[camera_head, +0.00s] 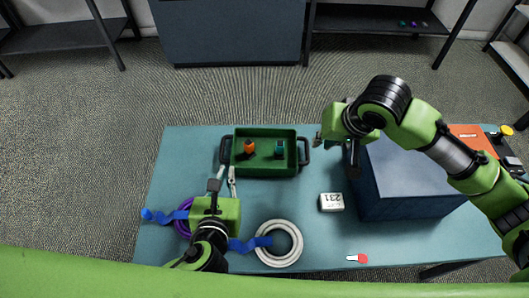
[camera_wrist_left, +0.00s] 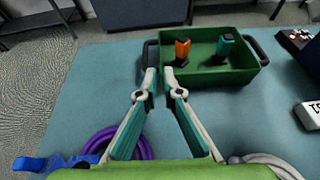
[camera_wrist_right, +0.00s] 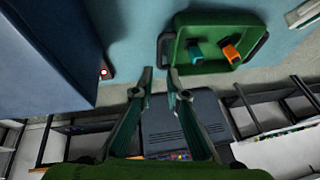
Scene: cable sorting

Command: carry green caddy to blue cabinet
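The green caddy (camera_head: 291,169) stands upright on the table, with an orange item (camera_head: 249,147) and a teal item (camera_head: 280,149) inside. It has a dark handle at each end. My left gripper (camera_wrist_left: 158,76) is open and empty, just in front of the caddy's left handle (camera_wrist_left: 150,54). My right gripper (camera_wrist_right: 159,76) is open and empty, beside the caddy's right end, apart from it. The caddy also shows in the right wrist view (camera_wrist_right: 178,52). The blue cabinet (camera_head: 228,35) stands on the floor beyond the table's far edge.
A dark blue box (camera_head: 410,205) stands on the table at right, under my right arm. A white block marked 231 (camera_head: 331,202), a white cable coil (camera_head: 262,252), a purple coil (camera_head: 181,222) and blue cable (camera_head: 158,216) lie nearer. Open floor (camera_head: 200,95) separates table and cabinet.

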